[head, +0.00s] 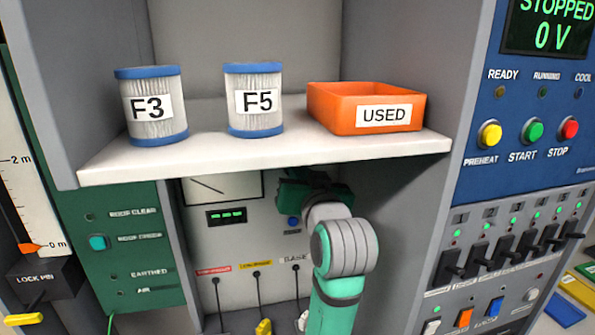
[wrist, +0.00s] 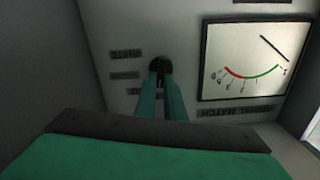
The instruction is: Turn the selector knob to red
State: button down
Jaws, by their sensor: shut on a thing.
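The selector knob (wrist: 159,64) is a small, dark round knob on the pale panel in the wrist view. My gripper (wrist: 160,78) is shut on it, its two teal fingers reaching straight to the panel. The fingers hide part of the knob, and I cannot tell where its pointer stands. Beside it are small dark labels; one reads WHITE (wrist: 124,55), the others are too blurred to read. In the head view my gripper (head: 300,190) is in the recess under the shelf, and the knob is hidden behind it.
A meter (wrist: 255,62) with a red and green arc is right of the knob in the wrist view. The white shelf (head: 270,160) hangs above my arm, bearing filters F3 (head: 152,125) and F5 (head: 254,120) and an orange USED tray (head: 330,112). Grey walls flank the recess.

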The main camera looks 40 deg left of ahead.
jog(key=m, duration=0.5)
jog(key=shift+w+d+f, duration=0.15)
jog(key=shift+w, duration=0.05)
jog(key=shift+m, duration=0.3)
jog(key=c, duration=1.8)
grip_release()
jog(key=shift+c, duration=0.2)
jog(key=v, duration=1.1)
jog(key=shift+w, duration=0.15)
